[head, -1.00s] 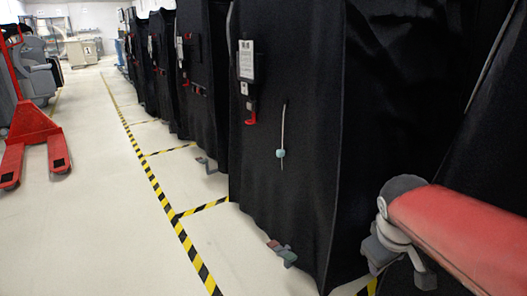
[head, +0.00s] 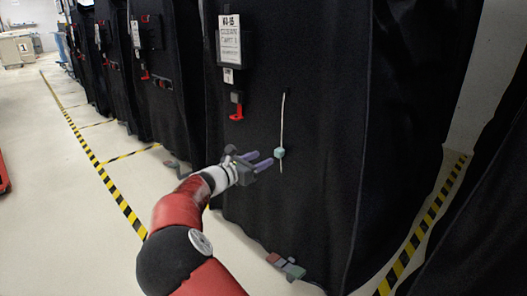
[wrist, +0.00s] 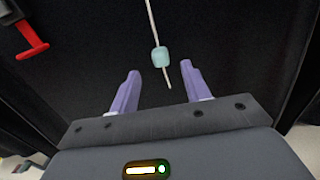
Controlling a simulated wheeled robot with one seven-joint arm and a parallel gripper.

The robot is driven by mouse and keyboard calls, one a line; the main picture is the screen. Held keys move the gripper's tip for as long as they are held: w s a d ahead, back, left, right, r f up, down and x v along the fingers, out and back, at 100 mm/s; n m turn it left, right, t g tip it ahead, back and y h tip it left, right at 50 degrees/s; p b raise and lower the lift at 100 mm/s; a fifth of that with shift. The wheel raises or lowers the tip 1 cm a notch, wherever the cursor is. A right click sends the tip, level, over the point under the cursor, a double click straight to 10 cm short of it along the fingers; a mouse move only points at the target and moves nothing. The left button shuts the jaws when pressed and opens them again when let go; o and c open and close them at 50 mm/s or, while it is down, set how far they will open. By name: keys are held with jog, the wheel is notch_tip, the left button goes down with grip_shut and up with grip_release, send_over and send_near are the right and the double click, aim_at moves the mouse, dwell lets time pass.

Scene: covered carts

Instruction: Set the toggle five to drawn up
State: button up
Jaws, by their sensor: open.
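The toggle (head: 279,153) is a small pale teal piece on a light cord (head: 282,118) that hangs down the front of the black covered cart (head: 310,60). It sits near the cord's lower end, with a short tail below it. In the wrist view the toggle (wrist: 161,57) lies just beyond the fingertips, between their lines. My gripper (head: 267,160) is open, with purple fingers pointing at the toggle from the left. The fingers (wrist: 163,72) are apart and hold nothing. I cannot tell the exact gap between fingertips and toggle.
A label sheet (head: 229,40) and a red hook (head: 237,113) are on the cart left of the cord; the red hook (wrist: 32,50) also shows in the wrist view. Green and red pedals (head: 286,265) are at the cart's foot. More covered carts stand at left; the floor aisle is clear.

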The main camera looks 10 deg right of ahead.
aim_at(276, 151)
jog(key=x, duration=0.7)
jog(key=shift+w+d+b, duration=0.2)
jog(key=shift+w+b, duration=0.05)
jog(key=shift+b, duration=0.05)
grip_shut()
